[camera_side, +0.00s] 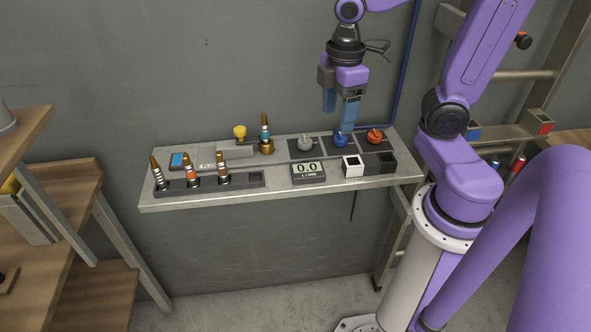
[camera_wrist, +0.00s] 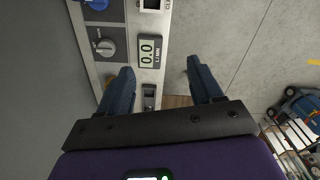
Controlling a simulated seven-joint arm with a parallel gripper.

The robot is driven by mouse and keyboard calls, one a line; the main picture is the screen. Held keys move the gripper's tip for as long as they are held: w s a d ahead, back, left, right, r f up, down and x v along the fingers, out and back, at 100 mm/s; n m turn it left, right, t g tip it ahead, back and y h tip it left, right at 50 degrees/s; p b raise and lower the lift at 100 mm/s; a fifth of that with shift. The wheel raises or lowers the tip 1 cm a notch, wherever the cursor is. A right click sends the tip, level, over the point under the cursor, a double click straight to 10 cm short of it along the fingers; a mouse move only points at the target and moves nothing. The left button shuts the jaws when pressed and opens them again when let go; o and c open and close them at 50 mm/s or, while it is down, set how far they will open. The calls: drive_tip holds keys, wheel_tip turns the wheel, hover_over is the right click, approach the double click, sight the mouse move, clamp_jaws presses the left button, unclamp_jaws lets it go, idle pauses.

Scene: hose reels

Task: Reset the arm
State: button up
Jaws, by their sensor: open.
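My gripper (camera_side: 338,108) is open and empty in the side view. Its two blue fingers point down above the back right part of the grey bench panel (camera_side: 285,192), near the blue knob (camera_side: 340,139) and the grey knob (camera_side: 305,144). I see a gap between the fingers and the knobs. In the wrist view my gripper (camera_wrist: 160,68) shows its two fingers spread apart with nothing between them. The grey knob (camera_wrist: 105,47) and the meter (camera_wrist: 148,52) reading 0.0 lie beyond the fingertips there.
A red knob (camera_side: 374,137) is right of the blue one. A dark rack (camera_side: 208,185) holds several brass-tipped nozzles at the front left. Another nozzle (camera_side: 265,135) stands at the back, beside a yellow knob (camera_side: 240,131). A blue hose (camera_side: 405,75) runs down the wall.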

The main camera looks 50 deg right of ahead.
drive_tip(key=s+a+f, duration=0.2)
drive_tip(key=s+a, duration=0.4)
drive_tip(key=s, duration=0.5)
drive_tip(key=shift+s+f+n, duration=0.2)
drive_tip(key=shift+f+n, duration=0.1)
